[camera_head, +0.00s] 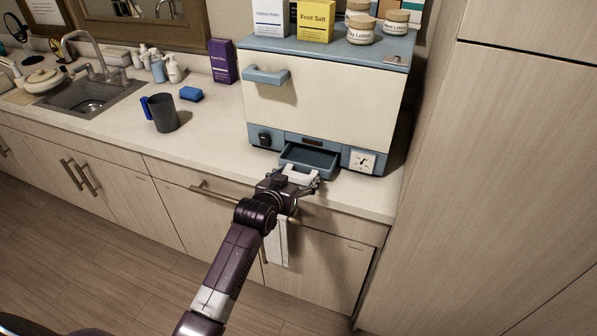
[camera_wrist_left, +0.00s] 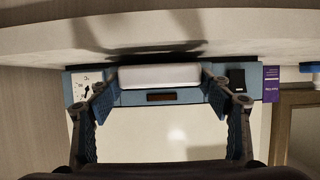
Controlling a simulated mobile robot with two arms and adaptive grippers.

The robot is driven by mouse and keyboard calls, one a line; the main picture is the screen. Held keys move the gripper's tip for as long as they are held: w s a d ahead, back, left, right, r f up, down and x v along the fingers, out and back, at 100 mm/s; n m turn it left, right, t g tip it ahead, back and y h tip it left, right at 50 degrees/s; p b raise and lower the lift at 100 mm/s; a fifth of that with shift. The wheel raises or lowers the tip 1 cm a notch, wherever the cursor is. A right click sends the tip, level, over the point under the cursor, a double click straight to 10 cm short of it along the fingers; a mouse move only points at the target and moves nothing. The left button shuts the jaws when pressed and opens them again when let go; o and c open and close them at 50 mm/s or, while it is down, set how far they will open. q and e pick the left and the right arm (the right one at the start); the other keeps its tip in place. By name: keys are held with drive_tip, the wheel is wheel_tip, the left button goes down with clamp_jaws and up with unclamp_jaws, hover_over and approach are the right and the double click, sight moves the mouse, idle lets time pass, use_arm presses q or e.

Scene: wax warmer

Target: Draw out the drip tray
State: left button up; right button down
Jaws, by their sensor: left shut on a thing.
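The wax warmer (camera_head: 325,97) is a cream and blue-grey box on the counter, with its door closed. Its blue-grey drip tray (camera_head: 312,159) sticks out part way from the slot at the bottom front, and its empty inside shows. My left gripper (camera_head: 300,182) is at the tray's front, shut on its pale handle. In the left wrist view, which is upside down, my left gripper (camera_wrist_left: 160,92) has one finger at each end of the white handle (camera_wrist_left: 160,76). My right gripper is not in view.
A dial (camera_head: 362,161) and a black switch (camera_head: 265,139) flank the tray. A grey mug (camera_head: 161,113), a blue sponge (camera_head: 190,94) and a purple box (camera_head: 222,62) stand left on the counter. Boxes and jars sit on top of the warmer. A tall cabinet (camera_head: 500,170) bounds the right.

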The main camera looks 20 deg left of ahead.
use_arm(q)
drive_tip(key=shift+s+r+p, duration=0.15)
drive_tip(key=shift+s+p, duration=1)
drive_tip(key=shift+s, duration=0.7)
drive_tip(key=shift+s+a+p, duration=0.1)
drive_tip(key=shift+s+p, duration=0.2)
drive_tip(key=shift+s, duration=0.1)
drive_tip(key=shift+s+p, duration=1.4)
drive_tip(key=shift+s, duration=1.2)
drive_tip(key=s+p, duration=0.1)
drive_tip(key=s, duration=0.2)
drive_tip(key=shift+a+p, duration=0.1)
drive_tip(key=shift+p, duration=0.25)
